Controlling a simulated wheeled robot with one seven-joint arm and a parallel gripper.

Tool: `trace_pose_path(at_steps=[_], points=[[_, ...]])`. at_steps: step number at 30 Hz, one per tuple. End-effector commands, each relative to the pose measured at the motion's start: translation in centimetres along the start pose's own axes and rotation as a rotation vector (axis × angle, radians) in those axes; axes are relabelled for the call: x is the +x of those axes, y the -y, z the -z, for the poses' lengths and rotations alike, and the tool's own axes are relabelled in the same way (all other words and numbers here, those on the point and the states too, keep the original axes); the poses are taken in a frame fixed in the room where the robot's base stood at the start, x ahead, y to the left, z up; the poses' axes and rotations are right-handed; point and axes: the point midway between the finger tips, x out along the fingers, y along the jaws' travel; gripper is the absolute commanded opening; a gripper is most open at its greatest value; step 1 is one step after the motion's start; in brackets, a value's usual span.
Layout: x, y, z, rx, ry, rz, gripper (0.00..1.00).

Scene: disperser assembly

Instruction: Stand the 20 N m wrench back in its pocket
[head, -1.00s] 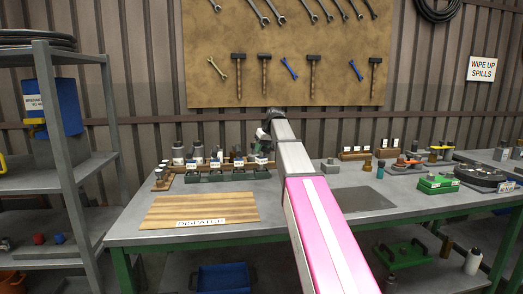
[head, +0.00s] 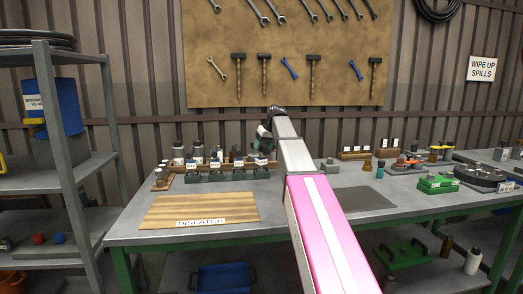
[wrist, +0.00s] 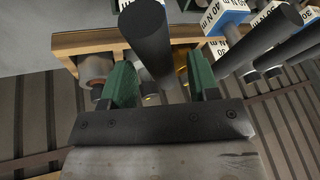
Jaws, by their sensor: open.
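In the wrist view, my gripper (wrist: 160,82) has its two green fingers spread, one on each side of a dark cylindrical wrench handle (wrist: 150,45). The handle's wide end is towards the camera and it narrows beyond the fingers, with gaps visible beside it. Its label is cut off, so I cannot read whether it is the 20 N m wrench. The wooden rack (wrist: 87,42) lies behind the fingers; the pocket and the wrench's lower end are mostly hidden. In the head view my gripper (head: 264,136) is above the right end of the wrench row, small and partly hidden by my arm.
Other labelled wrenches (wrist: 262,40) stand close on the right in the wrist view. Green blocks (head: 225,174) sit before the rack on the bench. A striped board (head: 200,209) lies in front. A grey mat (head: 358,199) is clear, right of my arm.

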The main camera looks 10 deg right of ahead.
Motion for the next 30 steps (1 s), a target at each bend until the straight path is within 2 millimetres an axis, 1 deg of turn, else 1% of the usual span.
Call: trace_pose_path(at_steps=[1,9,12,15,18,21,30], points=[[-1.1,0.0,0.0,0.000,-0.003,-0.001,0.55],[-6.5,0.0,0.1,0.000,-0.003,-0.001,0.55],[-8.1,0.0,0.0,0.000,-0.001,-0.001,0.55],[-9.2,0.0,0.1,0.000,-0.002,-0.001,0.55],[-10.0,0.0,0.0,-0.001,-0.001,0.000,0.55],[-10.3,0.1,0.0,-0.001,0.000,0.000,0.55],[-10.3,0.0,0.0,0.000,0.000,0.000,0.55]])
